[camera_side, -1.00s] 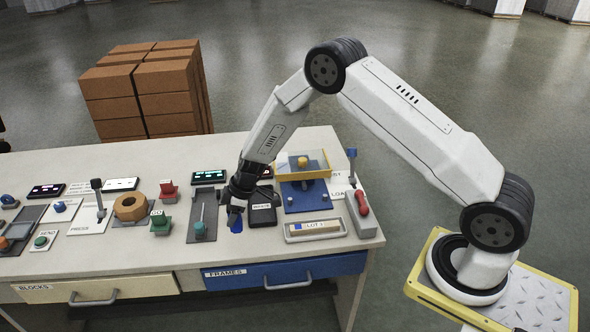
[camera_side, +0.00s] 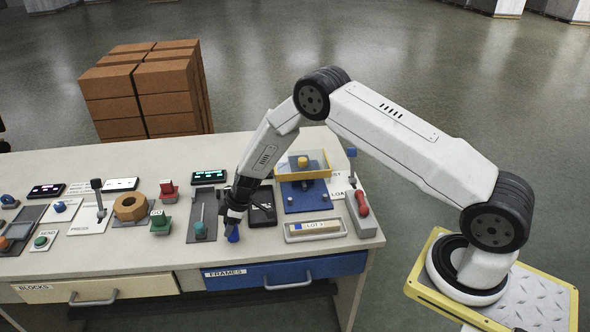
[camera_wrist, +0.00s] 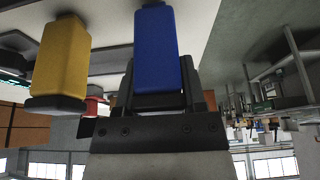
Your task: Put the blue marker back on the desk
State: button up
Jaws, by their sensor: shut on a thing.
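The blue marker (camera_side: 233,235) is held in my gripper (camera_side: 235,218), low over the front part of the desk (camera_side: 190,256). In the wrist view the blue marker (camera_wrist: 157,48) is a blue block gripped between the dark fingers of my gripper (camera_wrist: 160,95). My gripper is shut on it. Its lower end is at or close to the desk top; I cannot tell whether it touches. The fingers hide its upper part in the side view.
A grey tray (camera_side: 288,237) and a black box (camera_side: 262,222) lie just right of my gripper. A green-knobbed lever panel (camera_side: 201,236) is close on the left. The wrist view shows a yellow block (camera_wrist: 62,58) beside the marker. The desk's front edge is near.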

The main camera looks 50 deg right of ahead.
jog(key=shift+f, duration=0.15)
jog(key=o, duration=1)
jog(key=v, duration=1.2)
jog(key=shift+s+r, duration=0.1)
jog(key=shift+r, duration=0.1)
dwell(0.5)
